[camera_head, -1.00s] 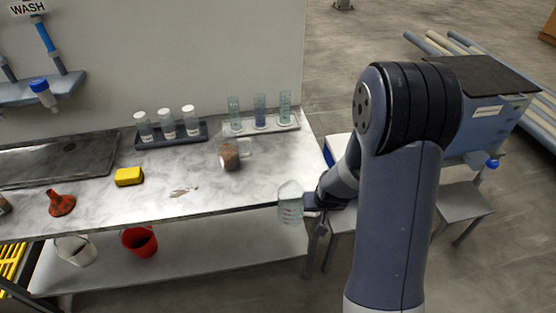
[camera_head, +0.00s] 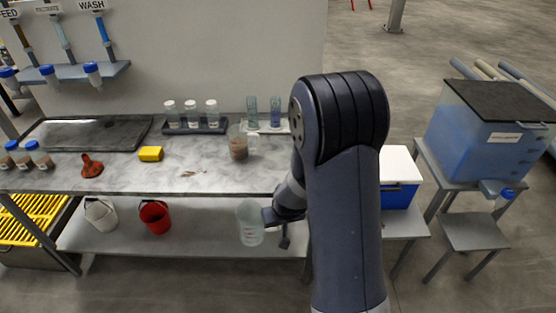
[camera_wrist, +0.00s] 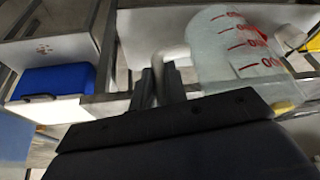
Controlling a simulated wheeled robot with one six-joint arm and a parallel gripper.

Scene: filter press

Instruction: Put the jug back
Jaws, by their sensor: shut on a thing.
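The clear jug (camera_head: 250,224) with a pale handle hangs roughly upright in front of the workbench, level with its lower shelf in the picture. My gripper (camera_head: 272,215) is shut on it from the right side. In the wrist view, red measuring marks show on the jug (camera_wrist: 235,45). The dark fingers of my gripper (camera_wrist: 160,72) close on the pale handle. The jug looks empty. Its base is cut off or hidden in the wrist view.
The bench (camera_head: 215,178) bears a jug of brown slurry (camera_head: 239,150), a yellow sponge (camera_head: 151,154), a red funnel (camera_head: 92,167) and a bottle rack (camera_head: 195,128). Its front middle is mostly clear. A blue-and-white cooler (camera_head: 398,190) and blue tank (camera_head: 480,135) stand right.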

